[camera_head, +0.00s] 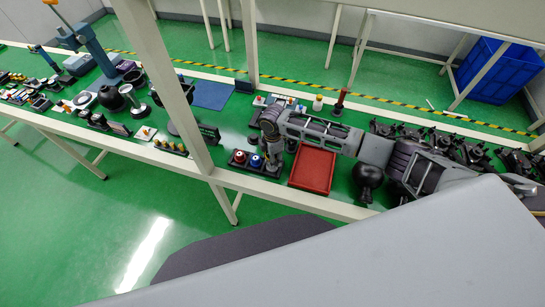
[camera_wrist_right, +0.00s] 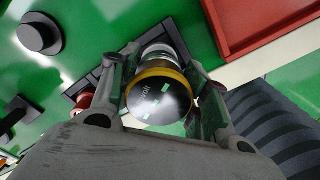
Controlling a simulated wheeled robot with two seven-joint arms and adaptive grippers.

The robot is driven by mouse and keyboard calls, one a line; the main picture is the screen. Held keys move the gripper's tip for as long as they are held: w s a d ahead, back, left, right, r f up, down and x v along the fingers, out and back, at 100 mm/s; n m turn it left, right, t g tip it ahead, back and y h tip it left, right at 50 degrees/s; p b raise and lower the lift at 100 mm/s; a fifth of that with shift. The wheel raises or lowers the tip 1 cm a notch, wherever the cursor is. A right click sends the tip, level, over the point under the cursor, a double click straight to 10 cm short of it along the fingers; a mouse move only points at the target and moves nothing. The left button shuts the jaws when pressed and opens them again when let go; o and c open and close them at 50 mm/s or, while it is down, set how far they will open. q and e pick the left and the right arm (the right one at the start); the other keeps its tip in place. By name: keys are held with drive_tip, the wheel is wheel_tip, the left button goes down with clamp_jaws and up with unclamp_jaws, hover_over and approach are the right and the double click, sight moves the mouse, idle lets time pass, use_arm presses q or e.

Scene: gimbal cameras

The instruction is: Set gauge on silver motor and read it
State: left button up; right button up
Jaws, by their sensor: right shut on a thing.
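My right gripper (camera_head: 272,164) points down at the bench beside a black holder. In the right wrist view, my right gripper (camera_wrist_right: 160,95) is shut on a round gauge (camera_wrist_right: 158,100) with a dark face, pale marks and a yellow ring. A silver cylindrical part (camera_wrist_right: 160,52) shows just behind the gauge; I cannot tell whether it belongs to it. The black holder (camera_wrist_right: 100,72) lies behind, and I cannot tell whether the gauge touches it. I cannot surely pick out the silver motor. My left gripper is not in view.
A red knob (camera_head: 239,156) and a blue knob (camera_head: 256,161) sit left of the gripper. A red tray (camera_head: 312,170) lies to its right. Black round parts (camera_head: 368,174) stand beyond it. A frame post (camera_head: 172,85) crosses the view. Several small parts crowd the bench's left.

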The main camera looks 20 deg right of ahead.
drive_tip(key=shift+f, duration=0.4)
drive_tip(key=o, duration=1.3)
drive_tip(key=shift+c, duration=0.2)
drive_tip(key=shift+r, duration=6)
drive_tip(key=shift+s, duration=0.1)
